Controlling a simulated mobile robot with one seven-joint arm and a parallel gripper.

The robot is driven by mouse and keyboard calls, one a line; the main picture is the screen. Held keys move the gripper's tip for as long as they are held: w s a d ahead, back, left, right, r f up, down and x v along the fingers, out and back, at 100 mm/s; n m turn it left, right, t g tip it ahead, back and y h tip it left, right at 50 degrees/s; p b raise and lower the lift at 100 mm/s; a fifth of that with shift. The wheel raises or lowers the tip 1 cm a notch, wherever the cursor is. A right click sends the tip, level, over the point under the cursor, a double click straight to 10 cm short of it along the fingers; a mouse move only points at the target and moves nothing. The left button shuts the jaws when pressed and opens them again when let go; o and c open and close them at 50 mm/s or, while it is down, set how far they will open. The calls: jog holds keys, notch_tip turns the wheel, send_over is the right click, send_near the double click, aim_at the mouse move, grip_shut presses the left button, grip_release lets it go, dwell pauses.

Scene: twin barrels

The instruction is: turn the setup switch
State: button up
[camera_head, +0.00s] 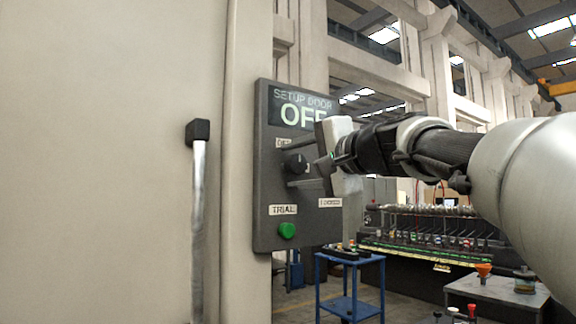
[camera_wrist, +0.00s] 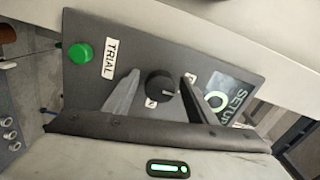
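The setup switch is a round black knob with a pale pointer mark (camera_wrist: 160,87) on a dark grey panel (camera_head: 268,205). The knob also shows in the head view (camera_head: 294,163), partly hidden by my gripper. My gripper (camera_wrist: 160,77) is open, with one grey finger on each side of the knob. Gaps show between the fingers and the knob in the wrist view, so it is not gripped. The display (camera_head: 302,110) at the panel's top reads SETUP DOOR with OFF below, its right end hidden by my gripper.
A green button (camera_head: 287,230) sits under the TRIAL label (camera_head: 283,210) low on the panel. An upright metal handle (camera_head: 198,225) stands out from the pale wall at left. A blue stand (camera_head: 350,304) and a grey table (camera_head: 495,290) are behind, at lower right.

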jog(key=v, duration=1.7)
jog(key=shift+s+d, duration=0.15)
jog(key=shift+s, duration=0.05)
jog(key=shift+f, duration=0.1)
notch_tip(320, 180, down, 14)
jog(key=s+a+n+g+h, duration=0.2)
jog(key=g, duration=0.1)
jog(key=s+d+f+n+g+h, duration=0.1)
jog(key=s+f+n+g+h, duration=0.2)
jog(key=f, duration=0.7)
jog(key=s+d+f+n+g+h, duration=0.1)
jog(key=s+d+f+n+h, duration=0.1)
jog(key=s+f, duration=0.6)
jog(key=s+d+f+n+g+h, duration=0.1)
jog(key=s+f+n+g+h, duration=0.15)
jog(key=f, duration=1.05)
notch_tip(320, 180, up, 22)
jog(key=p, duration=2.2)
jog(key=shift+w, duration=0.25)
